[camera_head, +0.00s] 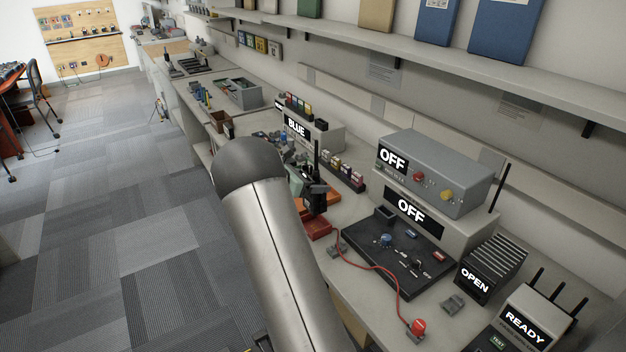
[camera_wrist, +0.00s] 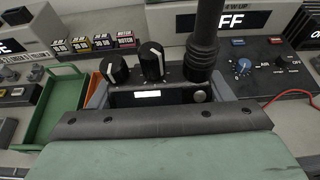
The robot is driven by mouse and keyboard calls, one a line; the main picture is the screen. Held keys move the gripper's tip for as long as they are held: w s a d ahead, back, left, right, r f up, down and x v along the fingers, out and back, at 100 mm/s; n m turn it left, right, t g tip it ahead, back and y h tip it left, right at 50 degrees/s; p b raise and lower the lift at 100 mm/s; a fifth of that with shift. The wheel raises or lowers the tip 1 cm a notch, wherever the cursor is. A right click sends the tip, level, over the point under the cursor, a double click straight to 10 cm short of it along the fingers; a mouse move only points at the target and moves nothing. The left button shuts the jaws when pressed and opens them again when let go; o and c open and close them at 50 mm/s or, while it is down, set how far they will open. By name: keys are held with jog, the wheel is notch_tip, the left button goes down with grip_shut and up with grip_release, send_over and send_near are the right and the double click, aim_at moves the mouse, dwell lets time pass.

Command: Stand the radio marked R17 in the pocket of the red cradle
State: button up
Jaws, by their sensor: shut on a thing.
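My gripper (camera_head: 308,190) is shut on a dark radio, which it holds over the bench. The radio (camera_head: 319,192) is upright in the head view, its black antenna pointing up. In the wrist view the radio (camera_wrist: 152,93) shows two knobs, a thick antenna base, a small lit display and a round button. No R17 mark is readable on it. A red holder (camera_head: 318,228), apparently the red cradle, sits on the bench just below the gripper in the head view. Its pocket is hidden, and I cannot tell the gap between radio and cradle. The wrist view does not show the cradle clearly.
A black panel (camera_head: 385,255) with knobs and a red cable (camera_head: 385,270) lies right of the cradle. A grey OFF box (camera_head: 440,165) stands behind. A green tray (camera_wrist: 65,110) and an orange piece (camera_wrist: 97,86) are left of the radio. Battery racks (camera_head: 345,172) stand nearby.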

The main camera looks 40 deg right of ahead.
aim_at(308, 203)
jog(key=shift+f+b, duration=1)
jog(key=shift+f, duration=1)
jog(key=shift+f+b, duration=1.05)
jog(key=shift+f, duration=1)
jog(key=o, duration=1.3)
jog(key=shift+o, duration=0.2)
jog(key=shift+a, duration=0.1)
jog(key=b+v, duration=0.1)
jog(key=v, duration=1.6)
jog(key=shift+b, duration=0.3)
jog(key=shift+a, duration=0.15)
jog(key=s+a+m+y, duration=0.4)
jog(key=s+a, duration=0.3)
jog(key=s, duration=0.4)
jog(key=s+a+m+t+y, duration=0.1)
jog(key=s+a+m+y, duration=0.4)
jog(key=s, duration=0.6)
jog(key=s+a+f+m+y, duration=0.1)
jog(key=s+a+m+y, duration=0.3)
jog(key=s+a+m, duration=0.3)
jog(key=s+a, duration=0.1)
jog(key=s, duration=0.3)
jog(key=shift+s+a+m+t+y+p, duration=0.25)
jog(key=shift+a+m+t+y+p, duration=0.05)
jog(key=shift+p, duration=0.1)
